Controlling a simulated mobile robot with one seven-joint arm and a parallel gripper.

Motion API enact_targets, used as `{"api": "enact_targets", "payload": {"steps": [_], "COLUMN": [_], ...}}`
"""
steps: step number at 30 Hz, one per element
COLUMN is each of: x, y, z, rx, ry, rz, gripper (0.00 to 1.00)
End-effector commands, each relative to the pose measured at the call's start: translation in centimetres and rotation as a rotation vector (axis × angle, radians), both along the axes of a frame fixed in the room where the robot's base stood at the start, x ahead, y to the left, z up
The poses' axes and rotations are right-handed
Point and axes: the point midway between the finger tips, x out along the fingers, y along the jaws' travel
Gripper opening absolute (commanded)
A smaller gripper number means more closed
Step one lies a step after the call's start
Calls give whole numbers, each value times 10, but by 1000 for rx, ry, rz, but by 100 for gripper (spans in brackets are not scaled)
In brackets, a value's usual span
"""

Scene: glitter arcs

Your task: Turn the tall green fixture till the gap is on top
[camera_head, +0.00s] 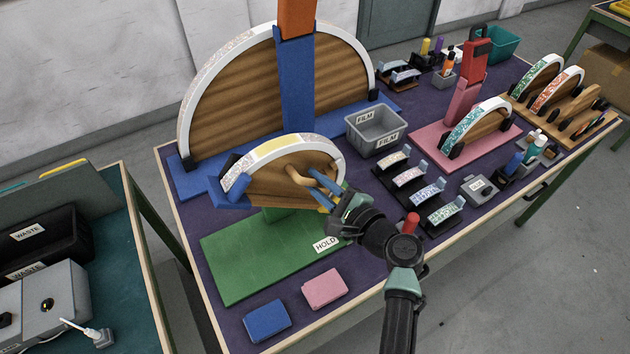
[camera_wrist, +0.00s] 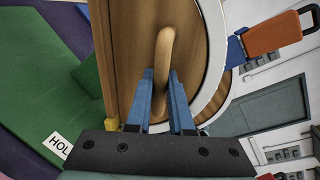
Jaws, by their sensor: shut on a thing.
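The green fixture has a flat green base (camera_head: 245,262) with a HOLD label, which also shows in the wrist view (camera_wrist: 45,85). A wooden half-disc (camera_head: 265,185) with a white rim is mounted above the base, its curved edge upward. The rim has a plain yellow stretch (camera_head: 275,148) near its top, a little left of centre, with glittery film on either side. My gripper (camera_head: 318,183) has its blue fingers closed on the wooden handle (camera_head: 299,177) on the disc's face. In the wrist view the handle (camera_wrist: 164,50) runs between the fingertips (camera_wrist: 163,78). The fixture's post is mostly hidden.
A large half-disc on a blue stand (camera_head: 298,85) rises close behind. A grey FILM bin (camera_head: 375,130), several small arc holders (camera_head: 408,176) and a pink stand (camera_head: 465,140) are to the right. Blue (camera_head: 267,321) and pink (camera_head: 324,289) pads lie in front.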

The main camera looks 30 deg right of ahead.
Motion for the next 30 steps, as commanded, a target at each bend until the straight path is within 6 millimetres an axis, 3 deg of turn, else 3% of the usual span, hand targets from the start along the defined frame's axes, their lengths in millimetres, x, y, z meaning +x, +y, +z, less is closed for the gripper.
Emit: {"api": "enact_targets", "payload": {"steps": [11,12,16,26,30], "x": [-1,-1,-1,-2,-17], "y": [-2,-1,-1,-1,-4], "z": [-2,-2,-1,0,1], "rx": [9,9,7,5,3], "ry": [3,3,2,1,0], "rz": [-4,-4,-3,-2,-3], "gripper": [0,27,50,50,50]}}
